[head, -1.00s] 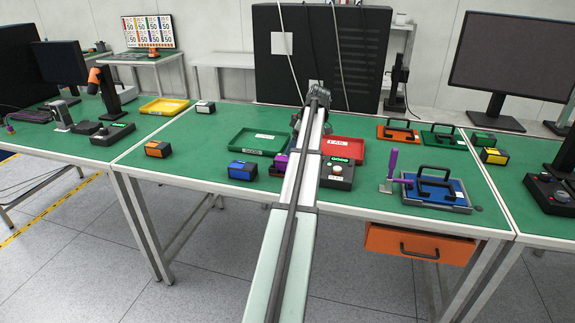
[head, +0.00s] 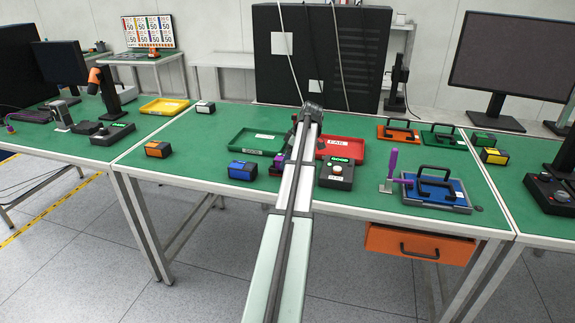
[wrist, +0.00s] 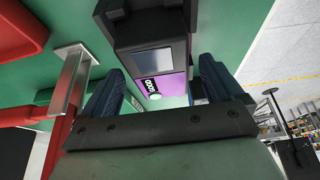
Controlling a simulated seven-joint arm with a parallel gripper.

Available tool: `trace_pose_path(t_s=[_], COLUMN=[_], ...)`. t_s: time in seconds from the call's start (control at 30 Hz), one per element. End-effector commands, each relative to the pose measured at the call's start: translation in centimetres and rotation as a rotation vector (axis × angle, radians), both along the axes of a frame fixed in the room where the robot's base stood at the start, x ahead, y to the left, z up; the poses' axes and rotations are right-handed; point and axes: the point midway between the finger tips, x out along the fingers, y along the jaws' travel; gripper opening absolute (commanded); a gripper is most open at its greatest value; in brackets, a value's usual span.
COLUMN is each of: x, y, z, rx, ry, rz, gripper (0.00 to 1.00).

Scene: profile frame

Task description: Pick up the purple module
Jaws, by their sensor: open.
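A blue module (head: 242,170) sits left of my arm. A green tray (head: 258,142) and red tray (head: 341,149) lie behind. A black button box (head: 337,174) stands close on the right. The table's front left is clear.

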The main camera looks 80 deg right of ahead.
Motion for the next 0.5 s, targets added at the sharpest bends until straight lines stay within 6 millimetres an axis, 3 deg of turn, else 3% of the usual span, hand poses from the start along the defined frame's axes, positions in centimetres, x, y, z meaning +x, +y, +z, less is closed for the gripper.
trace_pose_path(t_s=[0.5], x=[-0.02], y=[0.01], z=[-0.39], rx=[0.0], ry=[0.0], rz=[0.0], gripper=[0.94])
